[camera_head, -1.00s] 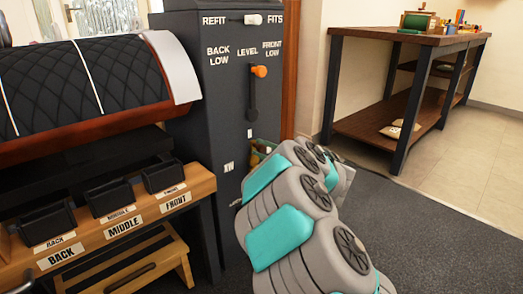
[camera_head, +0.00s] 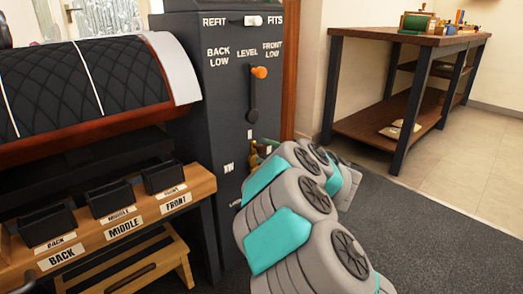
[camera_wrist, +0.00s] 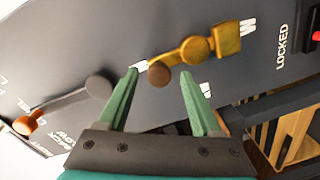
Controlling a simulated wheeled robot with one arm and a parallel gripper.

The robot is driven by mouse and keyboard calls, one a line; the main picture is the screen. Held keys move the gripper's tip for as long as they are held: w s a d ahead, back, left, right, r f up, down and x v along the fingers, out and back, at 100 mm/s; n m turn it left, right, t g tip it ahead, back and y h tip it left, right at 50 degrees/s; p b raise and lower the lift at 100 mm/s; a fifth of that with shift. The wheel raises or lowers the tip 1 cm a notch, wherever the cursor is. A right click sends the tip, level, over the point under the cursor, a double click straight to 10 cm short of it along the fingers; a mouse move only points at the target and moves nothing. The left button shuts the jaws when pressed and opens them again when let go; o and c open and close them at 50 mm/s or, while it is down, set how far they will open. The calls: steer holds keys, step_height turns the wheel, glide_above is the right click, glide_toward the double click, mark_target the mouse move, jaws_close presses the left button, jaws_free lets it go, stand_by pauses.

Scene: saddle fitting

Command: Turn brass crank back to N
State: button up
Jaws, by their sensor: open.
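The brass crank (camera_wrist: 197,49) is on the dark panel in the wrist view. It has a round hub, a blocky end pointing right and a brown knob (camera_wrist: 158,74) on its left end. My gripper (camera_wrist: 160,75) is open, its two green fingers apart, and the knob appears between the fingertips. I cannot tell if either finger touches it. White letter marks lie around the crank; one mark (camera_wrist: 138,66) is partly hidden by the left fingertip. In the head view the crank (camera_head: 254,158) is mostly hidden by my arm.
A lever with an orange knob (camera_head: 259,72) is on the cabinet above the crank; it also shows in the wrist view (camera_wrist: 26,124). A saddle (camera_head: 85,85) and a wooden bench with black bins (camera_head: 110,197) stand left. A workbench (camera_head: 400,40) stands at the back right.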

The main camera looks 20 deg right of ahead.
steer(key=v, duration=0.5)
steer(key=shift+s+d+p, duration=0.1)
steer(key=shift+s+p, duration=0.2)
steer(key=shift+s, duration=0.05)
steer(key=shift+d+r, duration=0.1)
steer(key=shift+r, duration=0.05)
